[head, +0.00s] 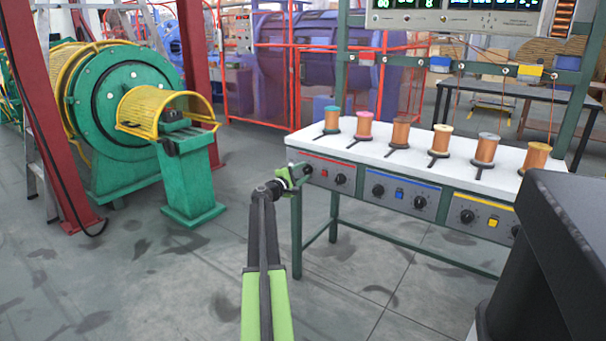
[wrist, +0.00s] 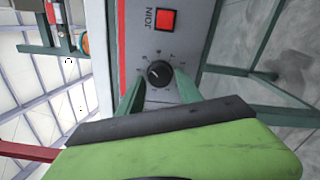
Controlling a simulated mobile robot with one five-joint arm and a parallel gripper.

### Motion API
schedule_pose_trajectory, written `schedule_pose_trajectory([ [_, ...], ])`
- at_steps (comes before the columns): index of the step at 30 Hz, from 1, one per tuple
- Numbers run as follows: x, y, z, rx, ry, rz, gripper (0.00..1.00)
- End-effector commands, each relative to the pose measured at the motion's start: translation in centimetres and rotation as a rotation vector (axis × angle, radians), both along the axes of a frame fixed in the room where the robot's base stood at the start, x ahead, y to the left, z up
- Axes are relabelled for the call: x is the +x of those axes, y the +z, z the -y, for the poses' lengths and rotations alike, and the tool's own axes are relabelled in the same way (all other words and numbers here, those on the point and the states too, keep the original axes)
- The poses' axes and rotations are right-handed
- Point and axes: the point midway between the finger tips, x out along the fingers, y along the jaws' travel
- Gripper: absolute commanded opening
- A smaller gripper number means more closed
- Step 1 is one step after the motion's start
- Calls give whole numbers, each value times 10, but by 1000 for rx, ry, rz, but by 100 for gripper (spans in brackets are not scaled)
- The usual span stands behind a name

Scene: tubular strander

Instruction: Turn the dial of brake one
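The red-striped panel (head: 322,173) is at the left end of the bench front, with a red button between two black dials. The left dial (head: 307,169) is partly hidden by my gripper (head: 296,174). In the wrist view that black dial (wrist: 158,73) has a white pointer mark and a printed scale. My gripper's green fingers (wrist: 160,88) are open, one on each side of the dial's lower part, with a gap between them. I cannot tell how far the tips are from the panel. The red button (wrist: 165,20) is above it, beside the label "JOIN".
A blue-striped panel (head: 400,193) and a yellow-striped panel (head: 478,214) continue to the right. Several wire spools stand on the white bench top (head: 420,150). A green machine (head: 120,110) is at the left. The floor in front is clear.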

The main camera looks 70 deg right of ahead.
Motion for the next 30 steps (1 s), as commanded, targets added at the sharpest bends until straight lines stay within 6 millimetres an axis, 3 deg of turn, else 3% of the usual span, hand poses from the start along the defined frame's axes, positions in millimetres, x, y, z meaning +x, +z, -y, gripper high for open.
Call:
schedule_pose_trajectory([
  [10,-2,0,0,0,-3,-1,53],
  [14,0,0,-10,0,-3,-1,53],
  [30,35,0,-144,0,0,-1,53],
])
